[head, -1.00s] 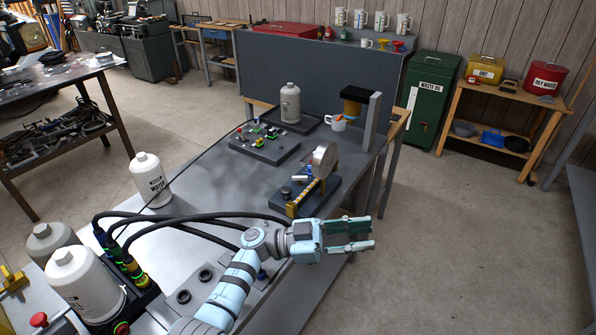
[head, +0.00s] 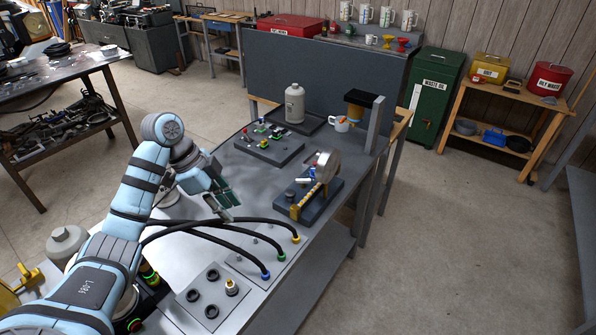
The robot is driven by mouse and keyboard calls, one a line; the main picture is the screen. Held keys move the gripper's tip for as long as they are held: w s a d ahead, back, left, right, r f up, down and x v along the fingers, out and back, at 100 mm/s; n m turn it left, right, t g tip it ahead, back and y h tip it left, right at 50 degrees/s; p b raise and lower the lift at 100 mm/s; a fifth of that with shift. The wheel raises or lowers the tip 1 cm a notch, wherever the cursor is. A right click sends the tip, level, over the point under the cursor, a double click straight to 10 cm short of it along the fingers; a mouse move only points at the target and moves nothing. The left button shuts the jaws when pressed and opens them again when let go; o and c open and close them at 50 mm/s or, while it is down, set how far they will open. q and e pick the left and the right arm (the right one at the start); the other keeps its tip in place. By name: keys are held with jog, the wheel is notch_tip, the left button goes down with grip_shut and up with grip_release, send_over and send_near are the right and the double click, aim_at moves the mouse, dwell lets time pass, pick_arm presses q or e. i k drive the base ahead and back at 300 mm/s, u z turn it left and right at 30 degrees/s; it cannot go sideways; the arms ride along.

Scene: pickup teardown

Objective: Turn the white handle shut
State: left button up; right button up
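A small white part with blue beside it (head: 306,180), which may be the white handle, sits on the dark fixture (head: 322,199) next to a round metal disc (head: 326,166) and a striped yellow bar. It is too small to tell its angle. My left gripper (head: 229,210) is over the table, left of the fixture and well apart from it. Its fingers point down and to the right with a gap between them, and it holds nothing that I can see. My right gripper is out of view.
Black cables (head: 215,222) arch below my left gripper to blue, green and yellow plugs at the table front. A grey bottle (head: 294,103) on a tray, a dark block with small coloured parts (head: 266,146) and an upright post (head: 376,125) stand behind. Floor at right is clear.

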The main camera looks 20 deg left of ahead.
aim_at(303, 181)
jog(key=i, duration=0.95)
jog(key=u, duration=0.2)
